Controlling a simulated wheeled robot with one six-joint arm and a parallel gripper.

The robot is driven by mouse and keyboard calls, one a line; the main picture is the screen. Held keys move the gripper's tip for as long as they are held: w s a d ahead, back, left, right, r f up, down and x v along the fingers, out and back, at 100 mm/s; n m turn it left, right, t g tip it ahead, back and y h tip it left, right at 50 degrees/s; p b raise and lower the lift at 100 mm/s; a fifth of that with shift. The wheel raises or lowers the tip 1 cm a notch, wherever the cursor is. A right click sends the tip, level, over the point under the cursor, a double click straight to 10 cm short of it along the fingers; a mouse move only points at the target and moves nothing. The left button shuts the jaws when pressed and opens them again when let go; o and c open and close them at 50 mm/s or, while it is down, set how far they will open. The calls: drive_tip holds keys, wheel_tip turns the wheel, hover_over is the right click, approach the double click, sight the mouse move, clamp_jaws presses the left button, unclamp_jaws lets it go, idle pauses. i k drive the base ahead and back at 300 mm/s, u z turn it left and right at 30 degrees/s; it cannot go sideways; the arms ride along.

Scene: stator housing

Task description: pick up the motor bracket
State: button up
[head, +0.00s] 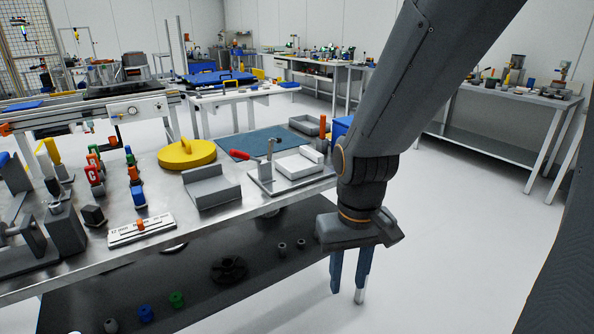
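A grey L-shaped piece (212,190), which looks like the motor bracket, sits on the metal workbench (180,235) near its front edge. It has a flat base and a raised wall, and nothing covers it. I cannot be certain that it is the bracket. My gripper (348,290) hangs fingers down off the right end of the bench, well to the right of the grey piece and touching nothing. Its two fingers are apart with nothing between them.
A fixture plate with a white block (299,166) and an upright post stands right of the grey piece. A yellow disc with a handle (187,154) is behind it. A white gauge strip (141,229) lies to its left. A lower shelf (200,285) holds small parts. Open floor (450,240) lies right.

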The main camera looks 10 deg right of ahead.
sight(309, 161)
drive_tip(key=u, duration=0.9)
drive_tip(key=i, duration=0.65)
drive_tip(key=z, duration=0.4)
